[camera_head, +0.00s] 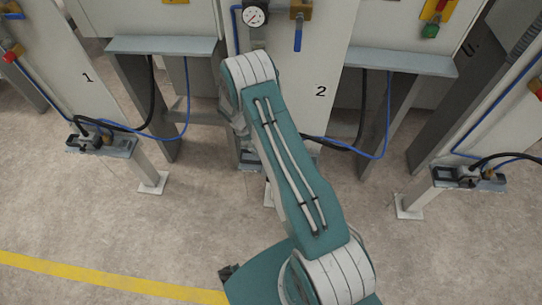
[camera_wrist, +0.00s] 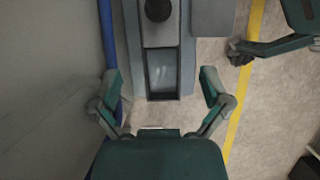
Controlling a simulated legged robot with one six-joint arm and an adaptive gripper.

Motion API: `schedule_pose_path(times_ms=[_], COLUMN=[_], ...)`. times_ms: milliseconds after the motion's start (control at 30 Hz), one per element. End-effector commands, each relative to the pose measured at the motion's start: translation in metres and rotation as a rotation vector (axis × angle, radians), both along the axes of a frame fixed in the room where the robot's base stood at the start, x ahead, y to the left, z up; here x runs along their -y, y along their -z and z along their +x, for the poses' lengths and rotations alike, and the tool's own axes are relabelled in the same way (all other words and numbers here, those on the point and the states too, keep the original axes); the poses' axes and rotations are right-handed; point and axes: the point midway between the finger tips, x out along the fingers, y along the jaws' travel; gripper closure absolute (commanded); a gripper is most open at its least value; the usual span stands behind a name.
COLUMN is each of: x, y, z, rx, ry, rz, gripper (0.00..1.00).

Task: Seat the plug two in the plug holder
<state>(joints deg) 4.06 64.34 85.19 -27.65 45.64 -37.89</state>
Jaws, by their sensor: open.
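In the wrist view my gripper (camera_wrist: 160,76) is open, with one finger on each side of a grey plug holder (camera_wrist: 137,45) with a dark-edged rectangular recess. The fingers look apart from it, and nothing shows between them but the holder. A round black part (camera_wrist: 158,9), possibly the end of plug two or its cable, sits on a grey block at the top edge, cut off by the frame. Whether it is seated cannot be told. In the head view my arm hides most of holder two, below the panel marked 2 (camera_head: 321,91).
In the head view, similar holders with dark plugs stand at left (camera_head: 88,141) and right (camera_head: 468,176). Black and blue cables (camera_head: 376,156) hang from the panels. Grey shelves (camera_head: 401,61) jut out. A blue cable (camera_wrist: 107,35) runs left of the holder in the wrist view. Open floor lies in front.

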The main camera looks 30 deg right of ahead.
Motion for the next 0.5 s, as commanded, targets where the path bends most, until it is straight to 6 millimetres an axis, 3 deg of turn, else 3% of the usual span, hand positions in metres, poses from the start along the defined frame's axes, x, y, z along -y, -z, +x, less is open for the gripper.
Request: schedule_pose_path(times_ms=[400,500], x=[0.032,0.036], y=[0.0,0.018], z=[-0.022,-0.026], rx=[0.0,-0.003], ry=[0.001,0.001], rz=[0.0,0.001], gripper=[0.03,0.03])
